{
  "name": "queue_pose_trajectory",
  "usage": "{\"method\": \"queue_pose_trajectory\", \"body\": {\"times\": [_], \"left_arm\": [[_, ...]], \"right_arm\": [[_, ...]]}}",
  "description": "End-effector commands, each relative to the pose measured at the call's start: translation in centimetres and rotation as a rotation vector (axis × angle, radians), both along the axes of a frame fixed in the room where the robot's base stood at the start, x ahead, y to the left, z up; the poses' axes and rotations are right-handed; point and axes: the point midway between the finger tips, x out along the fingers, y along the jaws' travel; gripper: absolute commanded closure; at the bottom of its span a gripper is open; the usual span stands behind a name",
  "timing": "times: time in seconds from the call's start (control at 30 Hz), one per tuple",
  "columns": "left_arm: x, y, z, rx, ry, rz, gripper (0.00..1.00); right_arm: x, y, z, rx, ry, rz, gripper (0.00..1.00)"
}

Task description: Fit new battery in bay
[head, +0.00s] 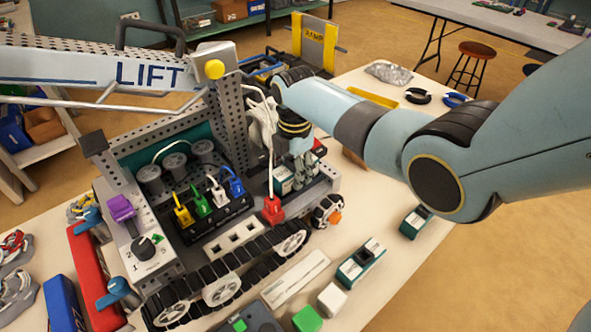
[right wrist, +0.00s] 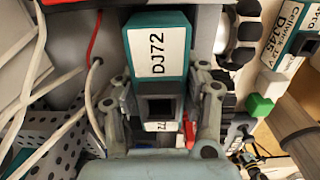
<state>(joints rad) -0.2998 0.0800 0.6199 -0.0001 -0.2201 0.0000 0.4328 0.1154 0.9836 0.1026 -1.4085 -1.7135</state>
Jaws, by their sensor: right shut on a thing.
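In the right wrist view a teal battery (right wrist: 180,25) with a white label reading DJ72 lies between the fingers of my right gripper (right wrist: 158,108), which is shut on it. Grey walls of the battery bay (right wrist: 205,35) show beside it. In the head view my right gripper (head: 300,172) points down at the right end of the tracked robot, at the bay. A teal and white battery part (head: 283,184) shows beside its fingers. How deep the battery sits is hidden by the gripper. My left gripper is not in view.
A red plug (head: 272,210) on a white cable stands just in front of the bay. Two other teal batteries (head: 361,262) (head: 415,222) lie on the table to the right. White cables hang near my right wrist. A green cube (head: 307,319) and a white cube (head: 332,299) are in front.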

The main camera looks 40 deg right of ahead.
Motion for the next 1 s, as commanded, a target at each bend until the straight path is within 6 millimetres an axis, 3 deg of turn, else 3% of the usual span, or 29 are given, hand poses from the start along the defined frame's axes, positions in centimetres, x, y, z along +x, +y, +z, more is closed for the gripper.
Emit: {"method": "queue_pose_trajectory", "body": {"times": [0.03, 0.83, 0.87, 1.0], "left_arm": [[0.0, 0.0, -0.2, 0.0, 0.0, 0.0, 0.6], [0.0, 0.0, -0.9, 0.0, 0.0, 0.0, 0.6], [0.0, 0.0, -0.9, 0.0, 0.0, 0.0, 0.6], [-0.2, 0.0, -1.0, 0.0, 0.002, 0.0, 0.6]], "right_arm": [[-0.8, 0.4, -1.2, 0.008, 0.014, 0.0, 1.0], [-0.8, 0.7, -2.4, 0.014, 0.013, -0.001, 1.0], [-0.8, 0.7, -2.4, 0.014, 0.013, -0.001, 0.54], [-0.8, 0.7, -2.4, 0.014, 0.013, -0.001, 0.35]]}}
